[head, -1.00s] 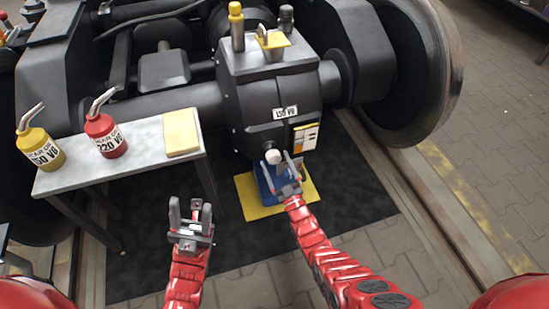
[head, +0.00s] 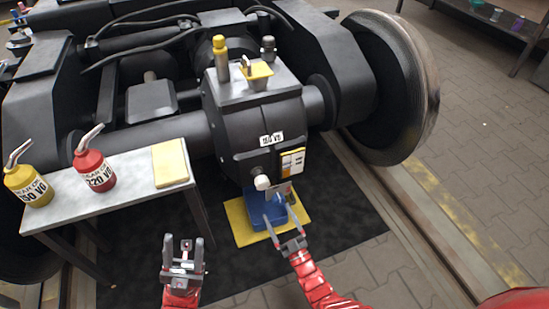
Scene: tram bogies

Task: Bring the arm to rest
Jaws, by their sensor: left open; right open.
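My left gripper (head: 183,258) is open and empty, low in the picture in front of the side table. My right gripper (head: 280,228) is open, its fingers pointing at a blue container (head: 266,206) under the gearbox (head: 262,130). From this view I cannot tell whether the fingers touch the container. The container stands on a yellow mat (head: 240,222). A pale round plug or knob (head: 262,183) sits low on the gearbox front, just above the container.
A side table (head: 122,200) at the left holds a yellow oil can (head: 28,187), a red oil can (head: 95,170) and a yellow cloth (head: 170,163). A large wheel (head: 390,90) stands at the right.

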